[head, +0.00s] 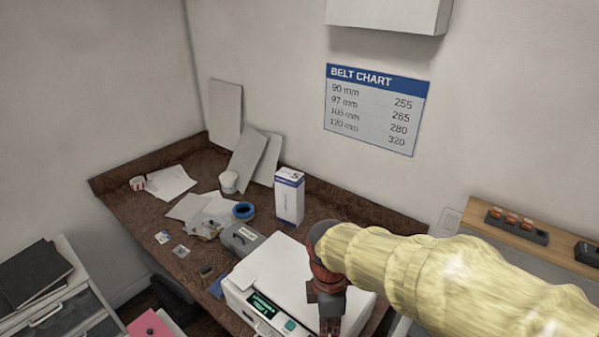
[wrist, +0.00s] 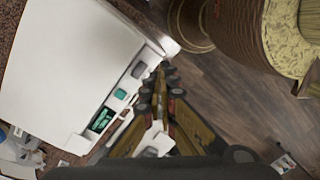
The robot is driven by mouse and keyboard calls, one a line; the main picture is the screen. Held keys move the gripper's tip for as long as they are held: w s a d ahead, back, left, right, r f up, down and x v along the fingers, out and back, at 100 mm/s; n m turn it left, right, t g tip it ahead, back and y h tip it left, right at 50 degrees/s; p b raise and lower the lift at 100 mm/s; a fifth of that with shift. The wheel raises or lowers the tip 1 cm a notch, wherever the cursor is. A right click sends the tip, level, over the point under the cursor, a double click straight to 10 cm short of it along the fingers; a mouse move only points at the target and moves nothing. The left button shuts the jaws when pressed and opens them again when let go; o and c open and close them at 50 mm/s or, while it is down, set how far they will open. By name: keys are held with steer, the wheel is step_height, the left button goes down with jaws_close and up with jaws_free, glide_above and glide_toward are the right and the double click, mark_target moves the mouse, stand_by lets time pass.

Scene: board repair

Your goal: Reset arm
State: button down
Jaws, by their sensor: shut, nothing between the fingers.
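My gripper (head: 330,325) hangs at the end of my yellow-sleeved arm, in front of the white machine (head: 262,272) at the front right of the brown bench. In the wrist view, my gripper (wrist: 160,78) has its fingers together and empty. Its tips appear over the front edge of the white machine (wrist: 65,65), near the small green display and buttons. I cannot tell whether they touch it. The arm hides the right part of the machine in the head view.
The bench (head: 125,190) holds papers (head: 170,182), a blue tape roll (head: 243,210), a white box (head: 289,196) and a grey device (head: 241,238). A drawer unit (head: 60,310) stands at left. A wooden shelf (head: 480,233) is at right. Open floor (wrist: 235,85) shows beside the machine.

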steer(key=s+d+r+m+t+b, duration=0.2)
steer(key=s+d+m+t+b, duration=0.1)
steer(key=m, duration=0.6)
steer(key=s+d+r+m+t+b, duration=0.1)
steer(key=s+d+m+t+b, duration=0.2)
steer(key=s+d+m+b, duration=0.3)
steer(key=d+m+b, duration=0.1)
steer(key=d+m, duration=0.2)
steer(key=shift+s+d+r+m+y, duration=0.15)
steer(key=shift+s+r+m+y, duration=0.15)
steer(key=shift+r, duration=0.1)
steer(key=c, duration=2.6)
jaws_free()
